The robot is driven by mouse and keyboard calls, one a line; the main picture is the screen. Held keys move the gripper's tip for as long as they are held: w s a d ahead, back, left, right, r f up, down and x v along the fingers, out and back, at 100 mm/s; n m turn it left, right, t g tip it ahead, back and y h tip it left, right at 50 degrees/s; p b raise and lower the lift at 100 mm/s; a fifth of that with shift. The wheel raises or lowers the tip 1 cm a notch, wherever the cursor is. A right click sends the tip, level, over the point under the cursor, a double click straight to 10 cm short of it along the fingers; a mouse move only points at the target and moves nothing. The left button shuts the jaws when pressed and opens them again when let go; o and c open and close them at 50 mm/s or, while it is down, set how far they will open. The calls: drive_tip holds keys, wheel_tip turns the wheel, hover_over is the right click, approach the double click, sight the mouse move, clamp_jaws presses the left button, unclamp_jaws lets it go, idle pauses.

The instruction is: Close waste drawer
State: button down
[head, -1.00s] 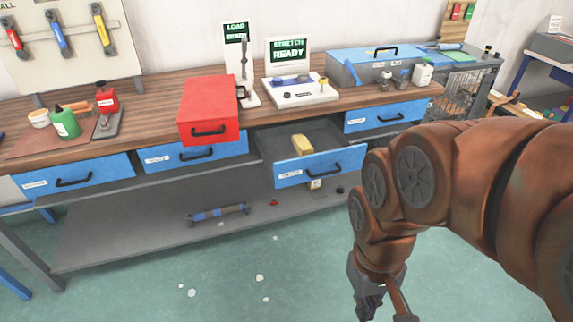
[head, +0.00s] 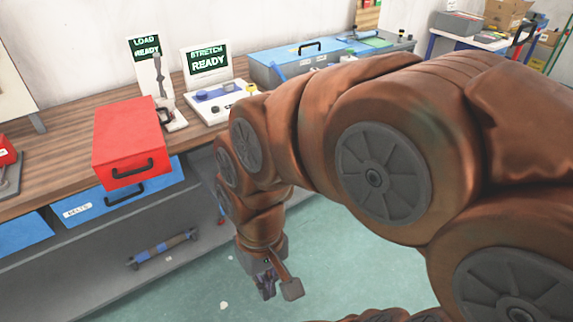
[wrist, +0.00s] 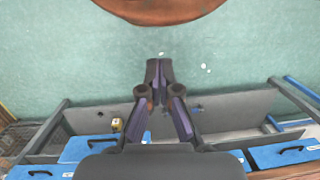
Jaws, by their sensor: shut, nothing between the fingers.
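My gripper (head: 266,286) hangs low over the floor in front of the bench in the head view, with its fingers together and empty. It also shows in the wrist view (wrist: 159,80), pointing at open floor, touching nothing. In the wrist view a blue drawer front (wrist: 86,150) at the lower left juts out further than its neighbours. It seems to be the drawer that stood open in the earlier head view; its label cannot be read. In the head view now my arm hides nearly all of that drawer.
A red box (head: 130,137) stands on the workbench above the closed belts drawer (head: 75,212). A blue-handled tool (head: 162,248) lies on the lower shelf (wrist: 245,106). A yellow item (wrist: 116,124) shows near the jutting drawer. The green floor (head: 345,255) around my gripper is clear.

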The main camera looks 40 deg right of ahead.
drive_tip(key=w+f+m+t+y+b, duration=0.3)
drive_tip(key=w+m, duration=0.6)
drive_tip(key=w, duration=0.5)
drive_tip(key=w+d+f+m+t+b, duration=0.2)
drive_tip(key=w+d+f+m+t, duration=0.15)
drive_tip(key=w+d+m, duration=0.55)
drive_tip(key=w+d+f+m+t+h+b, duration=0.15)
drive_tip(key=d+f+m, duration=0.25)
drive_tip(key=d+m, duration=0.75)
drive_tip(key=d+f+m+t+h+b, duration=0.1)
drive_tip(key=d+f+m+t+h, duration=0.35)
drive_tip(key=d, duration=1.25)
drive_tip(key=w+f+m+g+y, duration=0.1)
drive_tip(key=w+f, duration=0.4)
drive_tip(key=w, duration=0.6)
drive_tip(key=shift+d+f+g+y, duration=0.2)
drive_tip(key=shift+d+g+y, duration=0.1)
drive_tip(key=shift+g, duration=0.15)
drive_tip(key=shift+p, duration=0.3)
